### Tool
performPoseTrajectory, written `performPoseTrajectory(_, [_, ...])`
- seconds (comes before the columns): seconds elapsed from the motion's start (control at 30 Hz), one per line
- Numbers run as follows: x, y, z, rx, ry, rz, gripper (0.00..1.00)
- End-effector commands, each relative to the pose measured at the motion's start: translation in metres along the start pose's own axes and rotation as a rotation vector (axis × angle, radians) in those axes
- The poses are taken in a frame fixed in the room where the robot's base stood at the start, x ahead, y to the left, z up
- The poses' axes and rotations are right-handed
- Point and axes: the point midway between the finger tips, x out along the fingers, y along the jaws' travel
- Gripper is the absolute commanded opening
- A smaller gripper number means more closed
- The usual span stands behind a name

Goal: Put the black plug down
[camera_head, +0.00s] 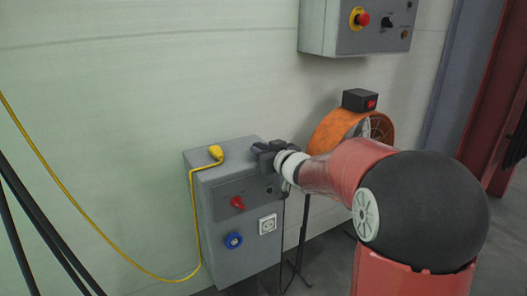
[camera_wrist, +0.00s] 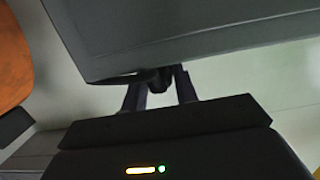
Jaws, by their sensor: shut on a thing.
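My gripper (camera_head: 263,153) is at the top right edge of the grey socket box (camera_head: 200,177) in the head view. In the wrist view its two fingers (camera_wrist: 159,93) are closed around a small black plug (camera_wrist: 160,78). A dark strip, perhaps its cable, runs left from the plug. The grey box also fills the top of the wrist view (camera_wrist: 200,35). I cannot tell whether the plug touches the box. In the head view the plug cannot be told apart from the dark fingers.
A yellow plug (camera_head: 215,153) with a yellow cable lies on the box top. The box front has a red switch (camera_head: 237,203), a blue socket (camera_head: 233,240) and a white socket (camera_head: 267,224). An orange fan (camera_head: 327,132) stands behind my arm. A control box (camera_head: 350,35) hangs above.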

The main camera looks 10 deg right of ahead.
Motion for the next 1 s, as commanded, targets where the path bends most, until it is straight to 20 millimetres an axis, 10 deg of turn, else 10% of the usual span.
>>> performPoseTrajectory(0.23, [0.001,0.000,0.008,0.001,0.000,0.000,0.06])
performPoseTrajectory(0.27, [0.001,0.000,0.007,0.001,0.000,0.000,0.32])
performPoseTrajectory(0.4, [0.001,0.000,0.007,0.001,0.000,0.000,0.50])
performPoseTrajectory(0.8, [-0.001,0.000,-0.005,-0.001,0.001,0.000,0.51])
performPoseTrajectory(1.0, [-0.038,0.001,-0.002,-0.001,0.002,0.004,0.51])
